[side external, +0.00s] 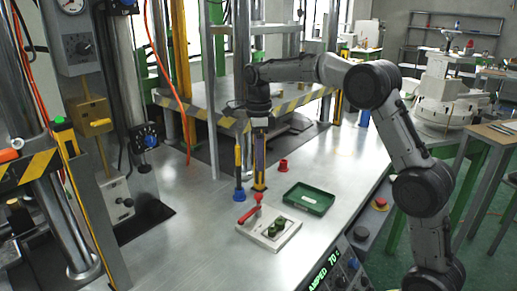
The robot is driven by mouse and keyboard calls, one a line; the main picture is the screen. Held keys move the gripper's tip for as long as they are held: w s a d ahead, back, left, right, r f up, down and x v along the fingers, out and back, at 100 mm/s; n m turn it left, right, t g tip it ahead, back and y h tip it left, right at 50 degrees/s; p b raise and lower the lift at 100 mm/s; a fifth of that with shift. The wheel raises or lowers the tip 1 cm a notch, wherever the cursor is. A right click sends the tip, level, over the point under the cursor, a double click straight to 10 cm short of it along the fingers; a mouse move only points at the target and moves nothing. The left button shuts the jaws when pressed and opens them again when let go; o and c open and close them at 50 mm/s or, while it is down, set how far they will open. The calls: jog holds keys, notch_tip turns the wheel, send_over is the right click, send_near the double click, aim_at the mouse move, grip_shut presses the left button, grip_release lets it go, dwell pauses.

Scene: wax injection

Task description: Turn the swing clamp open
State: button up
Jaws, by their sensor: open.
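A red-handled lever (252,208), which looks like the swing clamp, lies at the left side of a pale plate (262,240) on the metal bench. Dark green round pieces (277,227) sit on the plate beside the lever. My gripper (259,124) hangs pointing down, above and behind the plate and well apart from the lever. It is open; its fingertips are small and hard to make out against the uprights behind.
Press columns (58,200) crowd the left.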

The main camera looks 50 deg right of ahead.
notch_tip(320, 180, up, 2)
jog(key=shift+r, duration=0.2)
